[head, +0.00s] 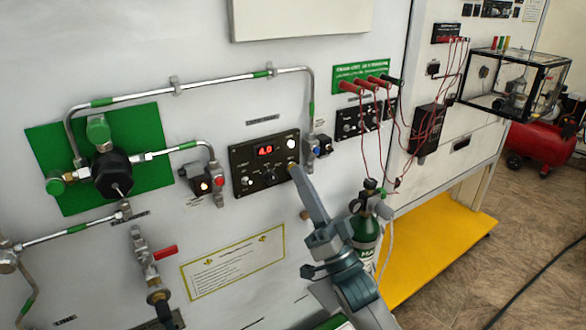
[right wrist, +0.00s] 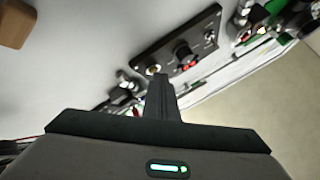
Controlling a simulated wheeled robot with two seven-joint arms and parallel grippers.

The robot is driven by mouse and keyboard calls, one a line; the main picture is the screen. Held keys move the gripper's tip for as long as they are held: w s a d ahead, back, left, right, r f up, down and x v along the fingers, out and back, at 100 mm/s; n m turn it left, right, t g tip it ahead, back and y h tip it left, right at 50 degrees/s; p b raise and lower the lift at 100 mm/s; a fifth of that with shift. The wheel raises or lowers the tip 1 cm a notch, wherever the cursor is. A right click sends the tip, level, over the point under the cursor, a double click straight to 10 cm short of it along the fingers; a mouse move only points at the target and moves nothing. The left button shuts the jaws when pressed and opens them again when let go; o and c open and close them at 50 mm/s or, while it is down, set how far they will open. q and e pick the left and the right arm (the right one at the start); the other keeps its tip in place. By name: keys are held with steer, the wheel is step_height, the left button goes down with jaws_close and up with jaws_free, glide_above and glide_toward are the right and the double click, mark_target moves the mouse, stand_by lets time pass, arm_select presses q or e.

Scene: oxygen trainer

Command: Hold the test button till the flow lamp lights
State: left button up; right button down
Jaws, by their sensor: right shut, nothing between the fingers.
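In the right wrist view the closed fingers (right wrist: 158,82) end beside a yellowish round button (right wrist: 153,70) on the panel. Labels are too small to read. My left gripper is out of view.
Metal pipes (head: 190,90) and valve blocks with lit spots (head: 201,186) surround the panel. A green gas cylinder (head: 366,232) stands right of my arm. Red leads (head: 372,108) hang nearby. A yellow base (head: 436,245) and open floor lie right.

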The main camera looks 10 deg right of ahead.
steer(key=shift+s, duration=0.15)
stand_by(0.6)
steer(key=shift+s+d+p, duration=0.25)
steer(key=shift+s+p, duration=0.05)
steer(key=shift+s, duration=0.3)
steer(key=shift+s+d+p, duration=0.2)
steer(key=shift+s+d, duration=0.1)
steer(key=shift+s, duration=0.5)
steer(key=shift+s+d+p, duration=0.2)
steer(key=shift+s+d, duration=0.1)
steer(key=shift+s, duration=0.45)
steer(key=shift+s+d+p, duration=0.2)
steer(key=shift+s+d, duration=0.1)
steer(key=shift+s, duration=0.5)
steer(key=shift+f, duration=0.1)
